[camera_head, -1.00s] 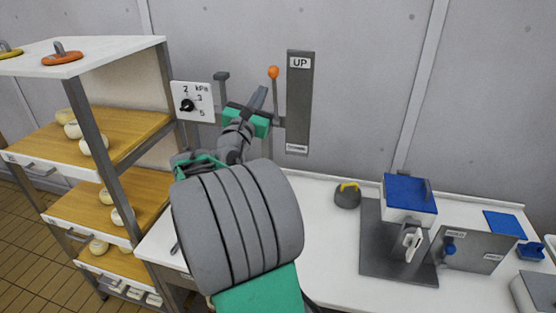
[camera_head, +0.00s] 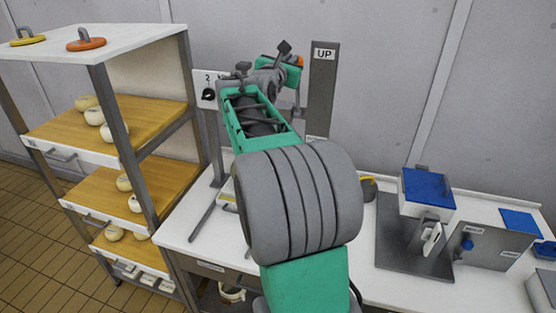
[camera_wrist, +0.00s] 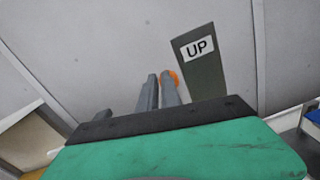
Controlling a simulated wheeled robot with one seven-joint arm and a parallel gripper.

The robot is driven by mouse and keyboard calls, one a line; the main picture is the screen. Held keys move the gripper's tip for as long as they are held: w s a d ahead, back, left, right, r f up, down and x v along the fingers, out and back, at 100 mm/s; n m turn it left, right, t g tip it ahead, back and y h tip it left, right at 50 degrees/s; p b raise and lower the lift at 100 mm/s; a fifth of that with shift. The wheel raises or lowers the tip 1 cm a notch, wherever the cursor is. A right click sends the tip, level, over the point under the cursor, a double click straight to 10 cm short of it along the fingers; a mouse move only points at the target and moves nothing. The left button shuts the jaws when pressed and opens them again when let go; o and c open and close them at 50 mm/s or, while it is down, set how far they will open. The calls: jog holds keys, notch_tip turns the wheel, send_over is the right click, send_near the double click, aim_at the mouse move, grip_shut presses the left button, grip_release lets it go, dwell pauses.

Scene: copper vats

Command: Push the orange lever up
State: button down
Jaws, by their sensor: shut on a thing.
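The orange lever's round knob (camera_head: 300,61) stands by the left edge of the grey panel marked UP (camera_head: 321,90). My gripper (camera_head: 285,48) is at knob height, and its body hides much of the lever. In the wrist view, the two grey fingers (camera_wrist: 159,92) are close together, with the orange knob (camera_wrist: 173,76) showing around the top of the right finger. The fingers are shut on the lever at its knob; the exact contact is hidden. The UP panel (camera_wrist: 203,70) also shows just right of the fingers in the wrist view.
A shelf rack (camera_head: 128,50) with round cheeses stands at the left. The white counter (camera_head: 385,280) carries a blue-topped box (camera_head: 427,190) at the right.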

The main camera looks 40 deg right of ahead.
jog(key=shift+s+d+r, duration=0.15)
jog(key=shift+r, duration=0.6)
jog(key=s+a+r+b, duration=0.3)
jog(key=a+r, duration=0.4)
jog(key=shift+a, duration=0.4)
